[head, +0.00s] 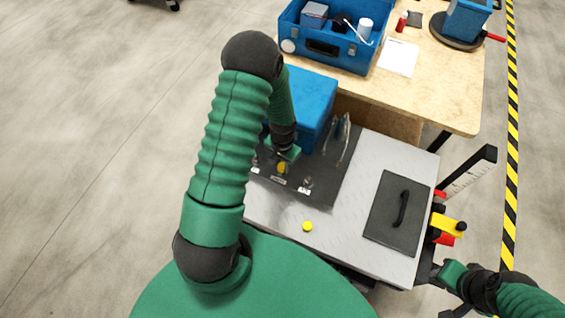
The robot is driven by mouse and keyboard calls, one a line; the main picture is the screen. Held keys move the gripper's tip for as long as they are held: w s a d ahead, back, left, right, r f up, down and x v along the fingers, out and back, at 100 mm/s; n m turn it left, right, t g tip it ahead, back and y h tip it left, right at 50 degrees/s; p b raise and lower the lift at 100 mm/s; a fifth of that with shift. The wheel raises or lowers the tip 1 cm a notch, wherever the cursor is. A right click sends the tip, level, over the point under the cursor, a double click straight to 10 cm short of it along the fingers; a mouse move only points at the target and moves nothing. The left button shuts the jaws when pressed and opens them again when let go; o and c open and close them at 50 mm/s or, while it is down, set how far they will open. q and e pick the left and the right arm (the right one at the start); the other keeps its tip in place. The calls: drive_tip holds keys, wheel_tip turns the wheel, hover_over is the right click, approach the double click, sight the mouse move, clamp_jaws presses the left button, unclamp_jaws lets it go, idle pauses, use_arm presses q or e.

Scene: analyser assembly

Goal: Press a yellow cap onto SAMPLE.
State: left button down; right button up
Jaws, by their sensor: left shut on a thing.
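My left gripper (284,156) reaches down over the dark panel of the analyser (322,190). It is shut on a yellow cap (282,167), which shows just below the fingers at the middle port, above a small label too small to read surely. The port under the cap is hidden, so I cannot tell whether the cap touches it. A second yellow cap (307,226) lies loose on the light metal top in front of the panel. My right gripper (440,284) is at the lower right, beside the bench, away from the caps; its fingers are too unclear to judge.
Metal fittings (305,186) stand on the panel near the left gripper. A blue box (314,92) rises behind it, with curved tubes (345,140) beside it. A dark handled plate (397,212) lies at right. A wooden table (452,95) with a blue case (337,48) stands behind.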

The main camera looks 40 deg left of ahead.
use_arm(q)
drive_tip(key=shift+f+b, duration=0.35)
drive_tip(key=shift+f, duration=0.25)
drive_tip(key=c, duration=1)
unclamp_jaws()
drive_tip(key=shift+o, duration=0.2)
wheel_tip(320, 180, up, 17)
drive_tip(key=p, duration=0.1)
drive_tip(key=shift+f, duration=0.1)
